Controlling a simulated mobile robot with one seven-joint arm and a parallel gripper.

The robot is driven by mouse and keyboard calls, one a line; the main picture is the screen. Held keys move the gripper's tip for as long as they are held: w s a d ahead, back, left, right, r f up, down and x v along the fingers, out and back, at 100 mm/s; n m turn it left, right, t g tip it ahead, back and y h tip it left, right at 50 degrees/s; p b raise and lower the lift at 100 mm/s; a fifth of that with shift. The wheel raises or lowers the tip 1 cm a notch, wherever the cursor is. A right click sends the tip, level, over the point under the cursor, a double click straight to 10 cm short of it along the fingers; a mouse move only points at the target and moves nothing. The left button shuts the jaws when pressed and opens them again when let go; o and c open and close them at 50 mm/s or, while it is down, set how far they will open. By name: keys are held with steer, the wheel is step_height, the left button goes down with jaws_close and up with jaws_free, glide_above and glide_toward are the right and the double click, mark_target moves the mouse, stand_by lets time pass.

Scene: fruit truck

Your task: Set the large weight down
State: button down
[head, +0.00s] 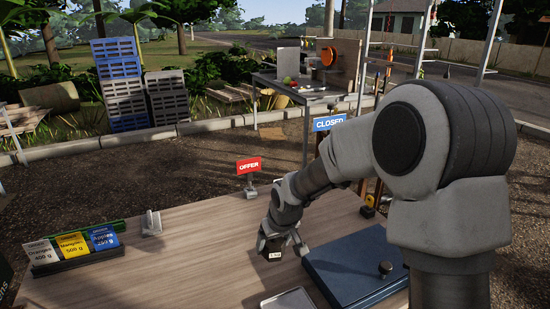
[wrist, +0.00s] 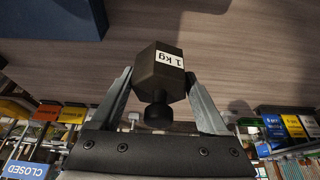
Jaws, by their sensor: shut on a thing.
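The large weight (head: 270,247) is a dark angular block with a round knob and a white label. In the wrist view the weight (wrist: 160,72) shows its label, "1 kg". My gripper (head: 284,238) is shut on it above the wooden table (head: 190,245). In the wrist view the two fingers of my gripper (wrist: 160,78) are on either side of the block, with its knob toward my palm. I cannot tell whether the weight's underside touches the tabletop.
A dark blue flat box (head: 345,262) with a dark knob lies right of the weight. A grey-rimmed flat device (head: 288,299) is at the front edge. Price cards (head: 72,244) stand at left, a red OFFER sign (head: 249,165) behind. The table's middle left is clear.

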steer(key=s+d+m+p, duration=0.1)
steer(key=s+d, duration=0.2)
steer(key=d, duration=0.2)
steer(key=s+d+f+m+h+p, duration=0.1)
steer(key=s+d+m, duration=0.1)
steer(key=d, duration=0.3)
steer(key=s+d+f+m+p, duration=0.1)
steer(key=s+d+m+p, duration=0.1)
steer(key=d, duration=0.3)
steer(key=shift+s+d+f+t+h, duration=0.1)
steer(key=shift+s+d+t+h, duration=0.1)
steer(key=shift+s, duration=0.25)
steer(key=shift+s+d+f+t+h, duration=0.1)
steer(key=shift+s+h, duration=0.1)
steer(key=shift+s, duration=0.2)
steer(key=shift+s, duration=0.1)
